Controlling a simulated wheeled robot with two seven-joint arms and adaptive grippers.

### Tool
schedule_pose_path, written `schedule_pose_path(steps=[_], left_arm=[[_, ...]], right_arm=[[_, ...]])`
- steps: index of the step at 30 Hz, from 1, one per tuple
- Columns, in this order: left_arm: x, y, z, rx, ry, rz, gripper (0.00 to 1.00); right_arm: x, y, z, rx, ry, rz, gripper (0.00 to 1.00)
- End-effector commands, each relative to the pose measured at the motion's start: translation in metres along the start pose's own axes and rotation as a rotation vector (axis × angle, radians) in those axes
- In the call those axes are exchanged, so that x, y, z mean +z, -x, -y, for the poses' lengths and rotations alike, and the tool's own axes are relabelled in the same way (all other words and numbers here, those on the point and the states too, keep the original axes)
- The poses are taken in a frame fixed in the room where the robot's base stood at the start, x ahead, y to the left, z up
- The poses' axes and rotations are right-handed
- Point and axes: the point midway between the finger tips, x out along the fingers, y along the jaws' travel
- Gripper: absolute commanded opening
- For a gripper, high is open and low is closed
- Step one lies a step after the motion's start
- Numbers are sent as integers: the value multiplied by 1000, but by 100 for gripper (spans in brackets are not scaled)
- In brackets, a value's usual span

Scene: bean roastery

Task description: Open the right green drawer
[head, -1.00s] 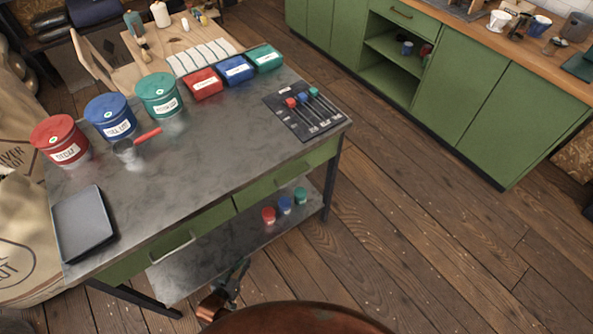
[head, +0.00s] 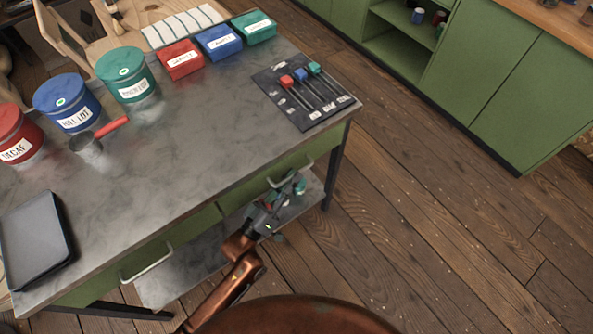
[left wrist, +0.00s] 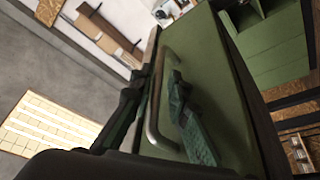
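The right green drawer (head: 243,192) is under the metal tabletop and looks closed, its front in line with the frame. Its metal bar handle (head: 306,163) shows in the head view near the right table leg. My left gripper (head: 288,188) is just in front of this handle. In the left wrist view the handle (left wrist: 152,120) runs between the two spread fingers of my left gripper (left wrist: 162,80). The fingers are open, one on each side of the bar, with gaps visible. My right gripper is not in view.
The left green drawer (head: 105,277) is closed beside it. A lower shelf (head: 180,275) lies below the drawers. The wooden floor at right is clear.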

Motion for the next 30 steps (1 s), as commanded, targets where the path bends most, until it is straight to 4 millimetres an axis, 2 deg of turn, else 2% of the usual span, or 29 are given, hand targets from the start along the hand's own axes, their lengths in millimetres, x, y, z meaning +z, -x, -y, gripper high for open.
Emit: schedule_pose_path(steps=[3,7,15,22,30], left_arm=[[1,-14,1,0,0,-1,16],[0,-22,0,1,-1,0,16],[1,-23,-1,2,-1,2,16],[1,-23,-1,1,-1,2,0],[1,-23,0,1,-1,2,0]], right_arm=[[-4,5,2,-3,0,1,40],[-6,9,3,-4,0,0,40],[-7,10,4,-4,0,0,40],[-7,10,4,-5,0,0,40],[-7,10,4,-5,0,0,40]])
